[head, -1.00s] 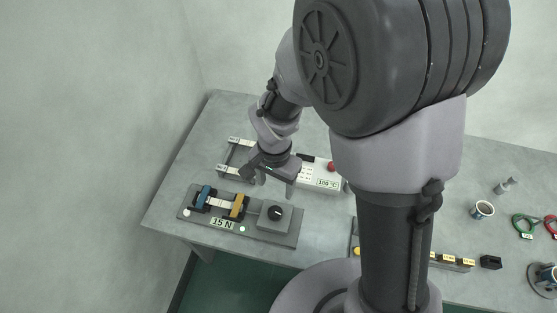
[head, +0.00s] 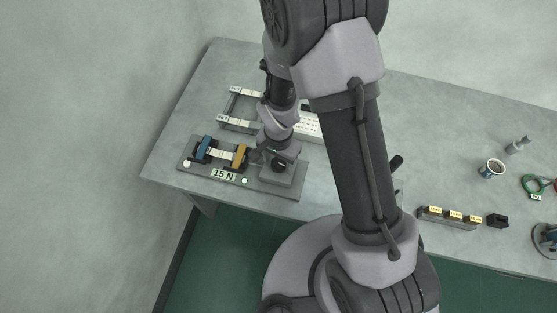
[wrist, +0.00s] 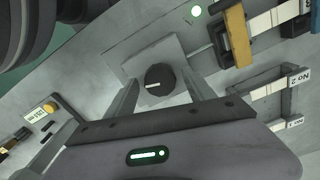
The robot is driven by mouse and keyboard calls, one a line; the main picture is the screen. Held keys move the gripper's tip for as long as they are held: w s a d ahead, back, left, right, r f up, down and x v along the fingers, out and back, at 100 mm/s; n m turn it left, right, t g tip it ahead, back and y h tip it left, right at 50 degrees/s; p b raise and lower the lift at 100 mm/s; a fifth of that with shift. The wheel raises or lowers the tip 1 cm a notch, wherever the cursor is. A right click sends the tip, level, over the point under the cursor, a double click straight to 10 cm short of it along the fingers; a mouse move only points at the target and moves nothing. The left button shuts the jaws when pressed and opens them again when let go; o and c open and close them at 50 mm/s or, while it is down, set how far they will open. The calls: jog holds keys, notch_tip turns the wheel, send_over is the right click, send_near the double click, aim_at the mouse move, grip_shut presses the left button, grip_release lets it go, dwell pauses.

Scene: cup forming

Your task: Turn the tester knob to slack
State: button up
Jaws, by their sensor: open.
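The tester (head: 205,176) is a grey base plate near the table's left front edge, with a blue clamp (head: 203,148), a yellow clamp (head: 240,157) and a pale strip between them. Its display (head: 223,175) reads 15 N, with a lit green lamp (head: 245,181). The black tester knob (wrist: 159,79) has a white pointer line and sits on a grey block. In the wrist view my gripper (wrist: 160,92) is open, with one finger on each side of the knob and visible space between. In the head view my gripper is over the knob block, partly hidden by my wrist.
On the right are a labelled block row (head: 447,218), a black block (head: 497,221), a cup (head: 492,168) and a green ring (head: 532,186). The table between is mostly clear, partly hidden by my arm.

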grip_shut()
jog(key=shift+n, duration=0.3)
jog(key=n+b, duration=0.1)
jog(key=n, duration=0.3)
jog(key=shift+n, duration=0.4)
jog(key=n, duration=0.5)
jog(key=shift+b, duration=0.4)
jog(key=n, duration=0.5)
jog(key=shift+n, duration=2.7)
